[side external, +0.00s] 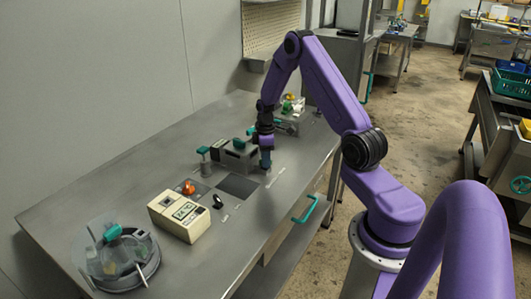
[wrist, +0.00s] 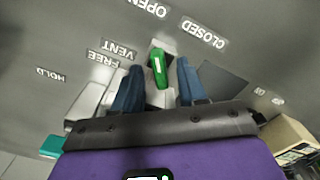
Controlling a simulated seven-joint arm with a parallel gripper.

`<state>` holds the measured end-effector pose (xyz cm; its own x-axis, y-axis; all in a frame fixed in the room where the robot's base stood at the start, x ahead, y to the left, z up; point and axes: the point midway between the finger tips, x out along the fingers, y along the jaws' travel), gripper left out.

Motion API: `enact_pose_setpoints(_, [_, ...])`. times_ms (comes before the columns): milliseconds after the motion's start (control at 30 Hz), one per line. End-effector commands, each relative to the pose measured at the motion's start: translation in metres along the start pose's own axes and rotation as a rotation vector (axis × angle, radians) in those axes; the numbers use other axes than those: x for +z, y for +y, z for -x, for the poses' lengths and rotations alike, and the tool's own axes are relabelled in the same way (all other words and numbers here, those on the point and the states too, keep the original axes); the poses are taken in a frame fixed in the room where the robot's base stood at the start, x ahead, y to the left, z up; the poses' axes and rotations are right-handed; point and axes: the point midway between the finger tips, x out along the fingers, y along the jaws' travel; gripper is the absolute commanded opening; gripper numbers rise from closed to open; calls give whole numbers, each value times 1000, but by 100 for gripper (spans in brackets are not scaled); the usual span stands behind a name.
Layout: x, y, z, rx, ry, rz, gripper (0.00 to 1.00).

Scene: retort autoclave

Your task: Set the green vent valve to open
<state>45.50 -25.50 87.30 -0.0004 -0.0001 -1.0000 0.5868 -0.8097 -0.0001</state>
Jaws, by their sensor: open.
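The green vent valve (wrist: 157,68) shows in the wrist view as a short green handle with a white stripe, on a pale base. OPEN (wrist: 147,8) and CLOSED (wrist: 203,33) labels lie beyond it, and a VENT label (wrist: 118,48) is to its left. The handle's far end points roughly between OPEN and CLOSED; I cannot tell which setting it is at. My gripper (wrist: 159,66) is open, with one blue finger on each side of the handle and visible gaps. In the side external view my gripper (side external: 265,163) is low over the bench and the vent valve cannot be made out.
A grey block with a teal handle (side external: 238,155) stands just left of my gripper. A cream box with a display (side external: 180,215), an orange knob (side external: 188,187) and a round clear-covered vessel (side external: 120,260) are nearer the camera. The bench (side external: 215,265) is bare along its front.

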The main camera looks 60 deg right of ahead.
Motion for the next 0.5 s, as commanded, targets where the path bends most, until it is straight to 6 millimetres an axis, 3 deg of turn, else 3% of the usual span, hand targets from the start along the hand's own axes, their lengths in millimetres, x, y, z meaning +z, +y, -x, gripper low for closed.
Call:
enact_pose_setpoints(167, [-1, 1, 14, 4, 2, 0, 42])
enact_pose_setpoints(500, [-1, 1, 81, 6, 3, -1, 42])
